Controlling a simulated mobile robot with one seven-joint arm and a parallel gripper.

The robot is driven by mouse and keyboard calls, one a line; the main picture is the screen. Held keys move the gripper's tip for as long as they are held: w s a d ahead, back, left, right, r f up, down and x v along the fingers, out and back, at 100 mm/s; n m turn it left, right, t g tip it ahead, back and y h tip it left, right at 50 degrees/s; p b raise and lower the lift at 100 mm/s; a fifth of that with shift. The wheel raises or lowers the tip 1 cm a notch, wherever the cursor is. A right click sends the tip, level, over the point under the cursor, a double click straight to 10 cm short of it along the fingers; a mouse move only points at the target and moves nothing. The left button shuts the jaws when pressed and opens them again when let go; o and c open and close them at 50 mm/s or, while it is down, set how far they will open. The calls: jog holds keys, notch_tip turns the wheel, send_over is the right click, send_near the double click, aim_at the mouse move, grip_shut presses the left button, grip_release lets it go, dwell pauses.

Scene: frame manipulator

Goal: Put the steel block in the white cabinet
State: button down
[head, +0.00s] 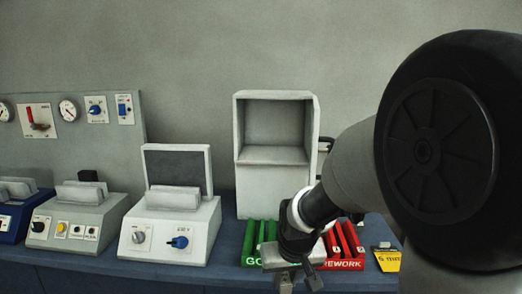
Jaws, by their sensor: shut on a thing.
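The white cabinet (241,150) stands against the back wall, right of centre, with an open, empty upper compartment and a plain pale lower front. A dark handle-like part shows at its right side. My gripper (297,268) is low in front of the cabinet, pointing down over the green and red trays. It is shut on a light grey piece (276,257), which looks like the steel block. My wrist and fingers hide part of it, and its exact shape is hard to tell.
A green tray (247,245) and a red REWORK tray (345,264) sit before the cabinet. A yellow tag (387,260) lies right. Several devices, including a white one with a blue knob (170,240), stand left. A gauge panel (70,130) is behind. My arm blocks the right side.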

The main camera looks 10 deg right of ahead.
aim_at(283, 281)
jog(key=r+p, duration=0.4)
jog(key=r, duration=0.1)
jog(key=r+p, duration=0.2)
jog(key=shift+s+a+r, duration=0.1)
jog(key=shift+a+r, duration=0.2)
jog(key=shift+r, duration=0.05)
jog(key=shift+f+b, duration=0.3)
